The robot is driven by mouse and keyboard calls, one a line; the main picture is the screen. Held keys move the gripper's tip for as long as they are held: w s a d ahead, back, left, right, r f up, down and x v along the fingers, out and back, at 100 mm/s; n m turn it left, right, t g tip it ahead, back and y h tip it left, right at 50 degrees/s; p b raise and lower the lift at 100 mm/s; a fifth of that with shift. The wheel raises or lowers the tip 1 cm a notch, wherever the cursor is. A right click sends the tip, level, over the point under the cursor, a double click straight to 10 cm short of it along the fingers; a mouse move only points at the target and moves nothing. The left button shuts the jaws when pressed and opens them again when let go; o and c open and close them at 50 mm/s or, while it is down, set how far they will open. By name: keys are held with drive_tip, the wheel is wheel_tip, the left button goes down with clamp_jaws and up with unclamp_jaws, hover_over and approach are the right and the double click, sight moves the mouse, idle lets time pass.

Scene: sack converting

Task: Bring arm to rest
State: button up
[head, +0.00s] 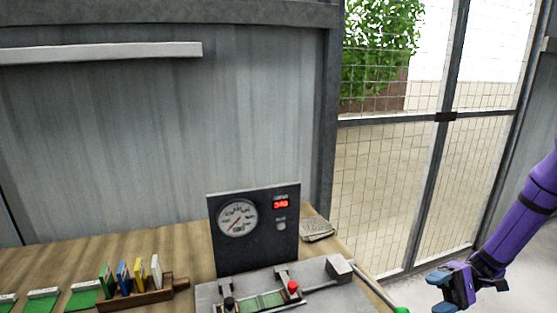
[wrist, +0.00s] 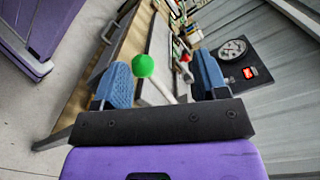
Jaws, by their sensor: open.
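My gripper (head: 455,289) is at the lower right in the head view, on the end of my purple arm. It is off to the right of the bench and in front of the mesh gate. In the wrist view my gripper (wrist: 162,88) has its two blue fingers wide apart, with nothing gripped. A green ball knob (wrist: 143,65) on a light rod shows between the fingers there, apart from them. The green knob (head: 401,310) also shows at the bottom edge of the head view, left of my gripper.
The wooden bench (head: 190,262) carries a gauge panel (head: 254,228) with a red display, a grey press-like device (head: 215,290) and a wooden rack (head: 133,299) of coloured cards. A mesh gate (head: 410,170) stands behind my arm. Open floor shows in the wrist view (wrist: 35,105).

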drive_tip(key=s+a+r+t+h, duration=0.2)
drive_tip(key=s+r+t+h, duration=0.2)
drive_tip(key=r, duration=0.6)
drive_tip(key=s+a+r+n+t+h, duration=0.1)
drive_tip(key=s+a+r+t+h, duration=0.1)
drive_tip(key=s+r+t+h, duration=0.2)
drive_tip(key=s+a+r+t+h, duration=0.3)
drive_tip(key=s+r+h, duration=0.5)
drive_tip(key=r, duration=0.9)
drive_tip(key=shift+s+r+n+t, duration=0.25)
drive_tip(key=shift+s+n+t, duration=0.05)
drive_tip(key=shift+t, duration=0.1)
drive_tip(key=shift+a+f, duration=0.1)
drive_tip(key=shift+a, duration=0.05)
idle(0.6)
